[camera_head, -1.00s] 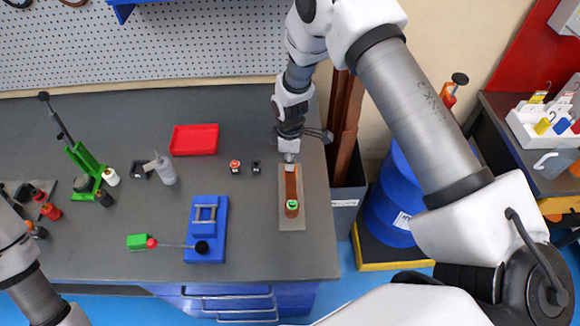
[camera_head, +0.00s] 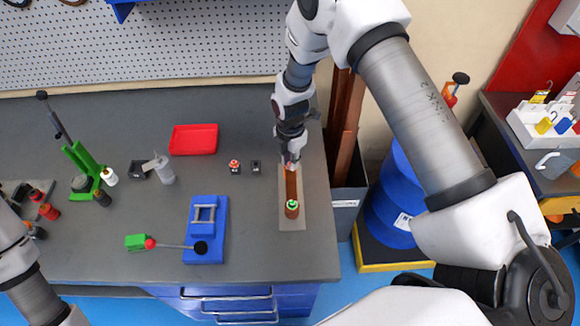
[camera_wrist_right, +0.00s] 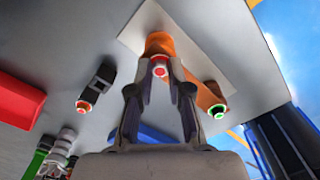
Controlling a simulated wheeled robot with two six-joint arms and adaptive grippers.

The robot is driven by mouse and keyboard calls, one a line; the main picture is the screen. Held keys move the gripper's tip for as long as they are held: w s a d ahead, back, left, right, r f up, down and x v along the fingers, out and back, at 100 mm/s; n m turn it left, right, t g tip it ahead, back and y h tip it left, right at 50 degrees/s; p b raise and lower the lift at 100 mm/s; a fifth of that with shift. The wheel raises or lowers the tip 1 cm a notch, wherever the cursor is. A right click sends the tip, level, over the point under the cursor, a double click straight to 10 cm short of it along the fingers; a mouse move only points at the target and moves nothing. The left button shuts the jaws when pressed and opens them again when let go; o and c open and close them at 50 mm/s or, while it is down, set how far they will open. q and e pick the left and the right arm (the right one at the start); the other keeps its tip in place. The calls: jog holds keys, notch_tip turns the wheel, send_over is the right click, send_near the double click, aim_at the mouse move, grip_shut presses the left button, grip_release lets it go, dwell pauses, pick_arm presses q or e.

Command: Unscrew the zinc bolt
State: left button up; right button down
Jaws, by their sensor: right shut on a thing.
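A copper bar (camera_head: 291,185) lies on a light grey plate (camera_head: 291,224) at the right of the bench. A green-ringed bolt head (camera_head: 292,204) is at its near end; it also shows in the right wrist view (camera_wrist_right: 217,111). My right gripper (camera_head: 291,161) points down over the bar's far end. In the right wrist view its fingers (camera_wrist_right: 160,82) close around a red-ringed bolt head (camera_wrist_right: 159,69), which I take for the zinc bolt. The head view hides this bolt behind the gripper. My left gripper is out of view.
A blue block fixture (camera_head: 205,247) with a lever, a red tray (camera_head: 194,140) and two small dark blocks, one a red-topped block (camera_head: 235,167), stand left of the bar. A blue drum (camera_head: 391,210) stands beyond the bench's right edge.

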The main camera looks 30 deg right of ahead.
jog(key=n, duration=0.5)
jog(key=shift+n, duration=0.3)
jog(key=n, duration=0.4)
jog(key=shift+n+b, duration=0.35)
jog(key=shift+n, duration=0.85)
jog(key=shift+r, duration=0.1)
